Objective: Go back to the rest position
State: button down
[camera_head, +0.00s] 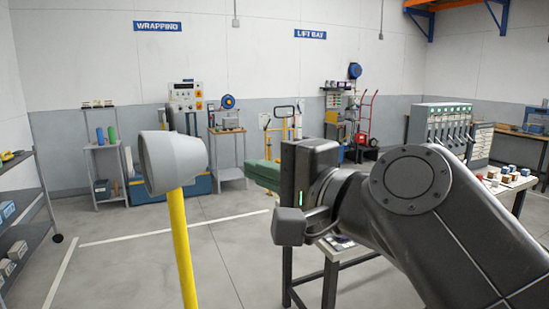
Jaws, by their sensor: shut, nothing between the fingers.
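My gripper (263,173) is at the end of my dark arm, which reaches in from the lower right. Its green-tipped end points left and looks shut, with nothing seen held in it. A grey cone-shaped head (172,161) on a yellow post (181,245) stands to the left of the gripper. A gap shows between the two in the picture; their difference in depth is hard to tell. No rest position is marked in view.
A shelf rack (22,215) stands at the left edge. Carts and a red hand truck (364,120) line the back wall. Open floor (130,255) lies around the yellow post.

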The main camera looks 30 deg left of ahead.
jog(key=shift+s+d, duration=0.45)
jog(key=shift+d, duration=0.1)
